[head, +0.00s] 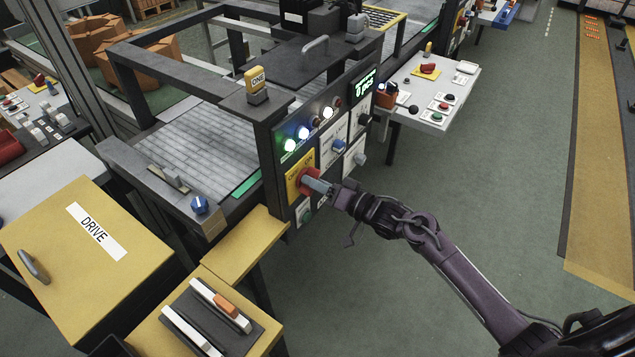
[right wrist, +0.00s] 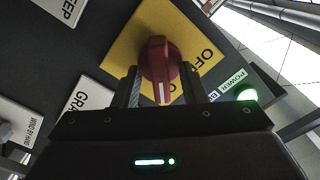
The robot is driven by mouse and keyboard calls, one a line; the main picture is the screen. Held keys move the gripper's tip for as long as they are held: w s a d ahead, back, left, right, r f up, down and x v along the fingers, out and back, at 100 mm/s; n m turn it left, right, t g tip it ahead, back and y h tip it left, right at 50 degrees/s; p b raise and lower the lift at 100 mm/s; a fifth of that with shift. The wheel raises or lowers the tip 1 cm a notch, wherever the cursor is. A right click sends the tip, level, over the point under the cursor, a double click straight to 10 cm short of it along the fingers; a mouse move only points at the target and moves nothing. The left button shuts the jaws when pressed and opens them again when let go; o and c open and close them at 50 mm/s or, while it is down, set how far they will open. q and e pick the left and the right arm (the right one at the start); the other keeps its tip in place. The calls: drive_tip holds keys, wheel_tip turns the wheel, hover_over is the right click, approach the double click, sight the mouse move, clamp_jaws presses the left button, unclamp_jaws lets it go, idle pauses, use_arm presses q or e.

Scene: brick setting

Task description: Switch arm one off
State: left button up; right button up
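The red rotary switch (right wrist: 160,62) sits on a yellow plate (right wrist: 125,45) with "OFF" lettering in the right wrist view. Its handle stands nearly upright in that picture. In the head view, the yellow plate (head: 296,165) is on the dark control panel below the yellow "ONE" sign (head: 256,80). My right gripper (head: 308,184) reaches the switch and partly hides it there. In the right wrist view, its fingers (right wrist: 162,88) are apart, one on each side of the red handle, with small gaps showing. My left gripper is not in view.
A green POWER lamp (right wrist: 246,93) is lit beside the plate. The panel also carries a blue knob (head: 338,146) and a green display (head: 364,86). A yellow DRIVE cabinet (head: 60,250) stands at left. Green floor (head: 500,170) lies open at right.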

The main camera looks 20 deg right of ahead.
clamp_jaws()
drive_tip(key=shift+n, duration=0.3)
drive_tip(key=shift+s+a+n+b, duration=0.1)
drive_tip(key=shift+n+b, duration=1.5)
drive_tip(key=shift+n, duration=2.7)
drive_tip(key=shift+s+a+n+b, duration=0.1)
drive_tip(key=shift+n+b, duration=1.5)
drive_tip(key=shift+n, duration=2.7)
